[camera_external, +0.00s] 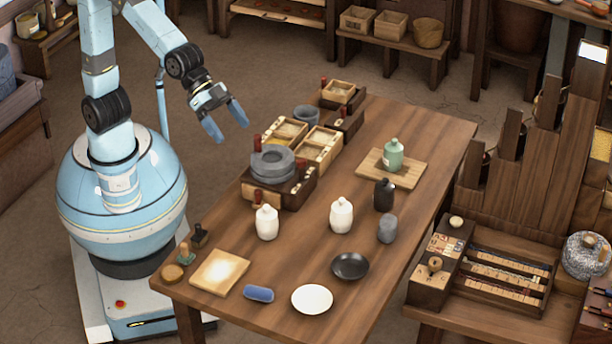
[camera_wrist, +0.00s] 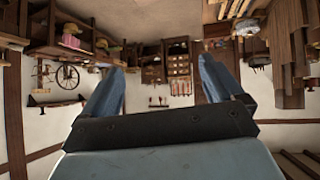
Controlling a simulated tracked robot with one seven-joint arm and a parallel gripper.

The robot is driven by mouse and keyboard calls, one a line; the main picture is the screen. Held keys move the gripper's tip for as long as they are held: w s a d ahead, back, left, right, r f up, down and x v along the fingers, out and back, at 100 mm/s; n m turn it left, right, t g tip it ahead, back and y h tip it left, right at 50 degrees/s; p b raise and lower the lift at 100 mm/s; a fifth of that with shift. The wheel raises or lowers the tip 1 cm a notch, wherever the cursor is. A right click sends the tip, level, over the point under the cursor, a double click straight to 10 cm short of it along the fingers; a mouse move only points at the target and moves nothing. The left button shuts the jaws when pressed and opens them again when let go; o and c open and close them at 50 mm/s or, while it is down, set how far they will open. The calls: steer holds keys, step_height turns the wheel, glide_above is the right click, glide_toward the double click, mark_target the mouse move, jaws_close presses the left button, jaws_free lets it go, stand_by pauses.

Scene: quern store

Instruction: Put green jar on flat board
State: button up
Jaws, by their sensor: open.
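The green jar (camera_external: 393,155) stands upright on a flat wooden board (camera_external: 373,172) at the far right part of the table. A second flat, pale square board (camera_external: 219,271) lies at the table's near left and looks bare. My gripper (camera_external: 226,128) is open and empty, raised beyond the table's left edge and well away from the jar. In the wrist view my two blue fingers (camera_wrist: 156,88) are spread apart, with only the room's far wall and shelves beyond them. Neither jar nor board shows in the wrist view.
Two white jars (camera_external: 267,222), a black jar (camera_external: 384,194) and a grey stone (camera_external: 387,228) stand mid-table. A black dish (camera_external: 350,266) and white plate (camera_external: 312,299) lie in front. A quern (camera_external: 273,164) and wooden boxes (camera_external: 319,147) line the left edge.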

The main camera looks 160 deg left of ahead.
steer(key=s+d+r+m+h, duration=0.1)
steer(key=s+d+m+h, duration=0.1)
steer(key=s+d, duration=0.5)
steer(key=s+d+r+m+h, duration=0.1)
steer(key=s+d+r+m, duration=0.15)
steer(key=d, duration=0.95)
steer(key=s+d+f+m+g+h, duration=0.1)
steer(key=s+d, duration=0.4)
steer(key=s, duration=0.3)
steer(key=s+d+f+m+g+h, duration=0.1)
steer(key=s+d+f+m, duration=0.1)
steer(key=s+d, duration=0.3)
steer(key=s, duration=0.3)
steer(key=shift+d+f+g, duration=0.15)
steer(key=shift+d+g, duration=0.25)
